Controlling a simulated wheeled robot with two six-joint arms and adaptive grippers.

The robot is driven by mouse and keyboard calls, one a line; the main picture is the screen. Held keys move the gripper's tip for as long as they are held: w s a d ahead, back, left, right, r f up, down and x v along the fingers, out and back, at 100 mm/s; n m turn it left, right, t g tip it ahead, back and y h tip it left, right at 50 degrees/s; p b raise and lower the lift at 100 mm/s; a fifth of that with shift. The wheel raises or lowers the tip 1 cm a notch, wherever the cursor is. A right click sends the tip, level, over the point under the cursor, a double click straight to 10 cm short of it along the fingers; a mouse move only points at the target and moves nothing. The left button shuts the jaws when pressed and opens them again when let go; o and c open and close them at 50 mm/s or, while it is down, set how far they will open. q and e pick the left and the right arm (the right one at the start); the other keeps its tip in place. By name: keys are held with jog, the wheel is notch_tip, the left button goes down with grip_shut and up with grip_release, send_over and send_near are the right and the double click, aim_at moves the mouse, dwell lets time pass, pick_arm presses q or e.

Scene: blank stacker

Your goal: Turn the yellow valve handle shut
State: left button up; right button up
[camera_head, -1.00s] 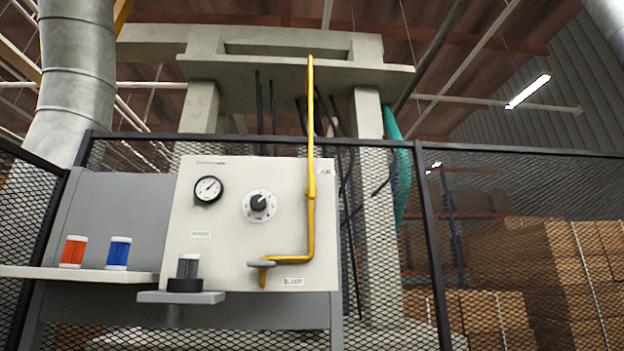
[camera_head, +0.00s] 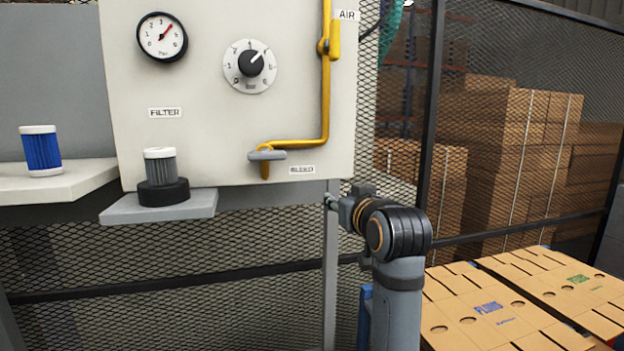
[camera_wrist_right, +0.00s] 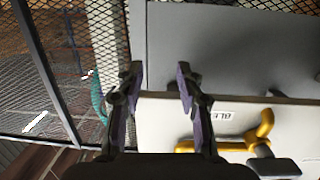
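The yellow valve handle (camera_head: 334,40) is by the AIR label at the top right of the pale panel. It stands upright, in line with the yellow pipe (camera_head: 326,105). My right gripper (camera_head: 332,202) is below the panel's lower right corner, well below the handle and apart from it. In the right wrist view the gripper (camera_wrist_right: 158,78) has its two fingers apart with nothing between them. That view is upside down and shows the pipe's lower end (camera_wrist_right: 265,127), not the yellow handle. My left gripper is not in view.
A grey bleed handle (camera_head: 267,155) sits at the pipe's lower end. The panel also carries a gauge (camera_head: 162,37) and a dial (camera_head: 250,64). A grey filter (camera_head: 160,167) stands on a small shelf (camera_head: 130,209). Boxes (camera_head: 490,310) lie at the lower right.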

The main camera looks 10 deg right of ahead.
jog(key=s+a+r+t, duration=0.1)
jog(key=s+r+t, duration=0.15)
jog(key=r, duration=0.65)
jog(key=s+a+r+t, duration=0.1)
jog(key=s+r, duration=0.3)
jog(key=r, duration=0.5)
jog(key=t+y, duration=0.1)
jog(key=t, duration=0.2)
send_near(337, 23)
jog(key=shift+g, duration=0.35)
jog(key=p+x, duration=0.3)
jog(key=x, duration=0.2)
jog(key=p+x, duration=0.4)
jog(key=x, duration=0.1)
jog(key=shift+w+r, duration=0.25)
jog(key=shift+r, duration=0.15)
jog(key=shift+w+f, duration=0.1)
jog(key=shift+w, duration=0.2)
jog(key=shift+s, duration=0.1)
grip_shut()
